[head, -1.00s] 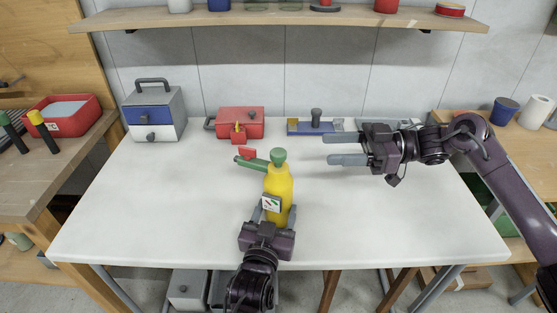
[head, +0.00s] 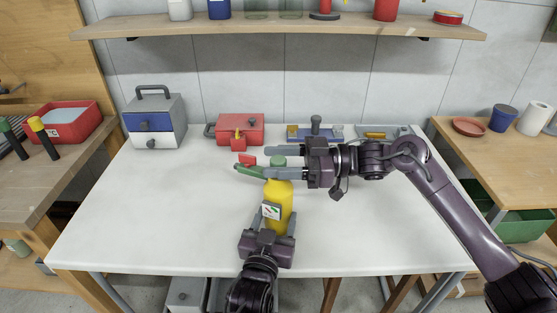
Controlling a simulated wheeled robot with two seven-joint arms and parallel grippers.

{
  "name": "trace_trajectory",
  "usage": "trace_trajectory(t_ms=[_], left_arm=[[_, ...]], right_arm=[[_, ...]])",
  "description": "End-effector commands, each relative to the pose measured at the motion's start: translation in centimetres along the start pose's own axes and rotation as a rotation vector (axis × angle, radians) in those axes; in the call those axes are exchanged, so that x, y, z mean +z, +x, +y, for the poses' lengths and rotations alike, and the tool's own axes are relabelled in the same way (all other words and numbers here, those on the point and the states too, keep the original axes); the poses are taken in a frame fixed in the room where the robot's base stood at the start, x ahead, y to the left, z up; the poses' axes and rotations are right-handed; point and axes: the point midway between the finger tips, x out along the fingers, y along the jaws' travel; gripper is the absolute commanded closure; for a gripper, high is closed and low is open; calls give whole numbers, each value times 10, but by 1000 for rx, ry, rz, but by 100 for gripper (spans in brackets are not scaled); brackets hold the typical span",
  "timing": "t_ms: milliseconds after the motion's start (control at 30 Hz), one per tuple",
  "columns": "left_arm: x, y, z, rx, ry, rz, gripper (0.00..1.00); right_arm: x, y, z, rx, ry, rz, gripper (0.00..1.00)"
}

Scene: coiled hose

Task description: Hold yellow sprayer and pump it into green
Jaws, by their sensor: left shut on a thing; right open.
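The yellow sprayer (head: 281,193) stands upright on the white table, with a label on its front. Its green spout points left towards a red piece (head: 247,159), and its green pump top (head: 279,161) is at the upper end. My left gripper (head: 274,222) is shut on the lower part of the yellow body from the front. My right gripper (head: 268,161) is open, its fingers pointing left on the far and near sides of the pump top. The near finger hides part of the sprayer's neck; I cannot tell whether it touches.
A grey and blue drawer box (head: 155,120), a red toolbox (head: 240,127) and small trays (head: 316,131) stand along the table's back. A green bin (head: 525,222) is under the right bench. The table's left and right areas (head: 385,220) are clear.

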Motion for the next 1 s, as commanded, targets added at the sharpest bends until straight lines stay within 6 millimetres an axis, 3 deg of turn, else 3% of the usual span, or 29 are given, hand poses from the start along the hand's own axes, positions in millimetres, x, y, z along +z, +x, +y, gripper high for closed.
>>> trace_trajectory(t_ms=[200, 600, 767, 1000], left_arm=[[0, 0, 0, 0, 0, -1, 75], [0, 0, 0, 0, 0, -1, 75], [0, 0, 0, 0, 0, -1, 75], [1, 0, 0, 0, 1, -2, 75]], right_arm=[[0, 0, 0, 0, 0, 0, 51], [0, 0, 0, 0, 0, 0, 100], [-4, 0, 0, 0, -2, 0, 100], [-45, 0, 0, 1, -6, 2, 100]])
